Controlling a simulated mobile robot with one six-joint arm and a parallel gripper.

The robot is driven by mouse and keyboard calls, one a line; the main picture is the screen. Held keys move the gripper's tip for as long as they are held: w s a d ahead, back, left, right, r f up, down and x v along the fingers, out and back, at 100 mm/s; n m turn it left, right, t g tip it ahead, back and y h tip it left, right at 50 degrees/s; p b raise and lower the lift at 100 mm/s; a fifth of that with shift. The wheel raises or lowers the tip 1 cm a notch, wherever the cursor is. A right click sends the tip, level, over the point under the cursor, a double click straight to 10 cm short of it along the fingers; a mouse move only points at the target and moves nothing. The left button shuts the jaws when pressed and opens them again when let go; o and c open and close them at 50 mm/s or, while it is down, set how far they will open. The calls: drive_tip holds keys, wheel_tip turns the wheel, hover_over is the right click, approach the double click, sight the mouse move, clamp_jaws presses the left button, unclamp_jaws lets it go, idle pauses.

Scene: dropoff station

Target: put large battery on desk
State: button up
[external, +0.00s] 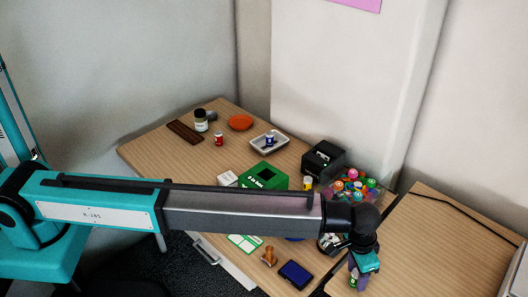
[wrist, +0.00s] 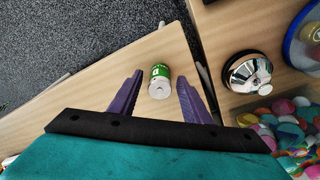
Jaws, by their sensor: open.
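The large battery, a green and white cylinder (wrist: 160,73) with a pale grey end, is on the wooden desk top (wrist: 85,115). In the wrist view it shows between the two purple fingers of my gripper (wrist: 159,78), with gaps on both sides. My gripper is open and holds nothing. In the external view my gripper (external: 360,277) is low over the desk part at the lower right (external: 450,255). A green and white bit of the battery (external: 353,279) shows there beside the fingers. I cannot tell how far above the battery the fingertips are.
A silver bell (wrist: 248,73) and a clear bin of colourful caps (wrist: 290,125) stand to the right, past a gap between desk tops. A green box (external: 263,176), a black printer-like device (external: 322,160) and a blue pad (external: 295,274) are on the other desk.

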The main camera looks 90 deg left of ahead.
sight(353, 273)
wheel_tip(353, 273, up, 12)
drive_tip(key=s+b, duration=0.1)
drive_tip(key=shift+s+d+f, duration=0.15)
drive_tip(key=shift+s, duration=0.05)
idle(0.3)
idle(0.6)
drive_tip(key=s+d+f+n+h+b, duration=0.15)
drive_tip(key=d+f+b, duration=0.45)
drive_tip(key=d+f, duration=1.15)
drive_tip(key=s+a+f+n+g, duration=0.1)
drive_tip(key=s+f, duration=0.9)
drive_tip(key=f, duration=0.3)
drive_tip(key=s+a+f+g, duration=0.1)
drive_tip(key=s+a+f, duration=0.1)
drive_tip(key=s+f, duration=0.9)
drive_tip(key=s+a+f+m+g+p, duration=0.1)
drive_tip(key=s+a+f+p, duration=0.1)
drive_tip(key=s+a, duration=0.5)
drive_tip(key=s+a+f+m+g+y+p, duration=0.1)
drive_tip(key=s+a, duration=0.6)
drive_tip(key=s, duration=1.1)
drive_tip(key=s+a+f+m+g+p, duration=0.2)
drive_tip(key=s+a, duration=0.4)
drive_tip(key=s, duration=0.7)
drive_tip(key=shift+a+f+m+g+p, duration=0.3)
drive_tip(key=shift+a+f+m+g, duration=0.05)
drive_tip(key=shift+a+g, duration=0.05)
